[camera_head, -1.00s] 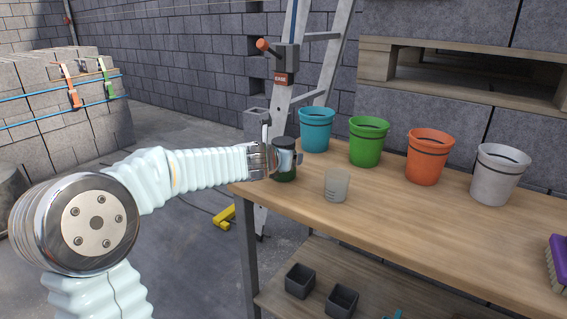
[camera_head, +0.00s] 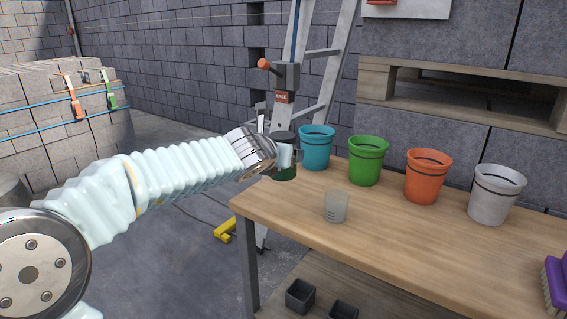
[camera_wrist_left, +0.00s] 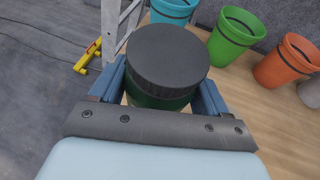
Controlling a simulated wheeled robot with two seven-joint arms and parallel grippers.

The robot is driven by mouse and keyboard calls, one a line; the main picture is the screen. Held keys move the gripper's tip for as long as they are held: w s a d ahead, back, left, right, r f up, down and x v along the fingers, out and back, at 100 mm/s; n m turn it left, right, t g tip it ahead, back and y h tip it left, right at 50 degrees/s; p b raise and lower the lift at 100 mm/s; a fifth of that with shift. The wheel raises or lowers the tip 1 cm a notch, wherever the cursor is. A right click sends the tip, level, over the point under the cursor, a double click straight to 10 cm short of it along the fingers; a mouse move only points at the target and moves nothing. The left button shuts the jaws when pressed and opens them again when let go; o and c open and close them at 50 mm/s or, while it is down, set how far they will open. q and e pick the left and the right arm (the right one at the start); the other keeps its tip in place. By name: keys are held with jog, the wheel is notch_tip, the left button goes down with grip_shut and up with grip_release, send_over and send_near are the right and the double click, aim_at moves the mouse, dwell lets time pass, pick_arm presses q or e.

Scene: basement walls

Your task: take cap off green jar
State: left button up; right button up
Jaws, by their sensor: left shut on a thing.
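The green jar (camera_head: 286,173) is upright, with its dark round cap (camera_head: 284,137) on top. In the left wrist view the cap (camera_wrist_left: 168,57) fills the middle, and a strip of the green jar (camera_wrist_left: 158,101) shows below it. My left gripper (camera_head: 286,155) comes in from the left and is shut on the jar, its blue fingers on either side of the body just under the cap. The jar appears held a little above the left end of the wooden table (camera_head: 400,255). My right gripper is in neither view.
A translucent cup (camera_head: 336,205) stands right of the jar. Behind are teal (camera_head: 317,147), green (camera_head: 367,160), orange (camera_head: 427,176) and white (camera_head: 495,194) pots. A ladder (camera_head: 325,80) stands behind the table. The table's front middle is clear.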

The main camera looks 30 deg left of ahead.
pick_arm(q)
jog(key=d+v, duration=0.2)
jog(key=v, duration=0.7)
jog(key=shift+w+r, duration=0.15)
jog(key=shift+r, duration=0.1)
jog(key=shift+d, duration=0.1)
jog(key=o, duration=0.6)
jog(key=shift+c, duration=0.2)
jog(key=c, duration=0.9)
jog(key=shift+o, duration=0.2)
